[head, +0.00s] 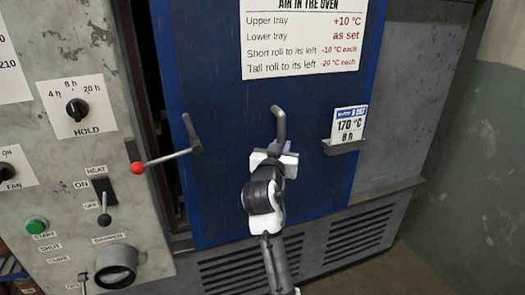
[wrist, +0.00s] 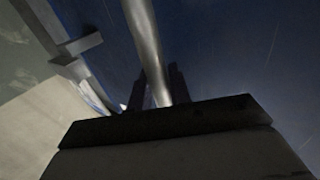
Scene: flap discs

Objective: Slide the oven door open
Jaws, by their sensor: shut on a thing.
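The blue oven door (head: 215,100) fills the middle of the head view. A dark vertical gap (head: 146,90) shows between its left edge and the grey control panel. A grey metal handle (head: 279,122) stands out from the door. My gripper (head: 274,150) is shut on the lower part of this handle. In the wrist view the handle (wrist: 146,45) runs down between the two dark fingers of my gripper (wrist: 158,85). The handle's lower end is hidden by my gripper.
A lever with a red knob (head: 137,168) reaches left from the door across the gap. The control panel (head: 75,150) carries dials and switches. A small card holder (head: 345,146) juts out right of the handle. A grey panel (head: 415,100) is farther right.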

